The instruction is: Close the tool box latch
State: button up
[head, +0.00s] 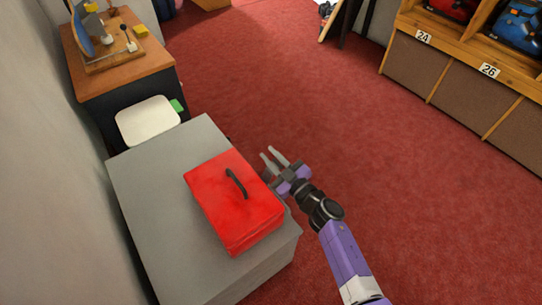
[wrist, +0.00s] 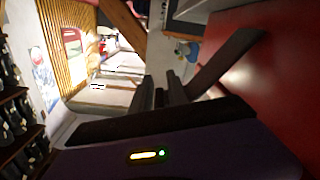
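The red tool box (head: 225,205) sits on a grey cabinet (head: 145,190), its lid down and a dark handle (head: 237,184) on top. The latch does not show in either view. My gripper (head: 267,152) is off the right side of the box, past the cabinet's edge, with its two fingers apart and nothing seen between them. In the wrist view, a red surface (wrist: 285,90), likely the box, fills the right side, close to the dark fingers. Whether my gripper touches the box cannot be told.
A white panel (head: 148,121) and a small green object (head: 177,105) lie behind the cabinet. A wooden-topped bench (head: 115,65) with tools stands further back. Numbered shelves (head: 470,65) are at the right. Red carpet (head: 330,100) is clear right of the cabinet.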

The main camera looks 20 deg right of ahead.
jog(key=p+v, duration=0.3)
jog(key=v, duration=0.4)
jog(key=shift+s, duration=0.35)
jog(key=shift+d, duration=0.1)
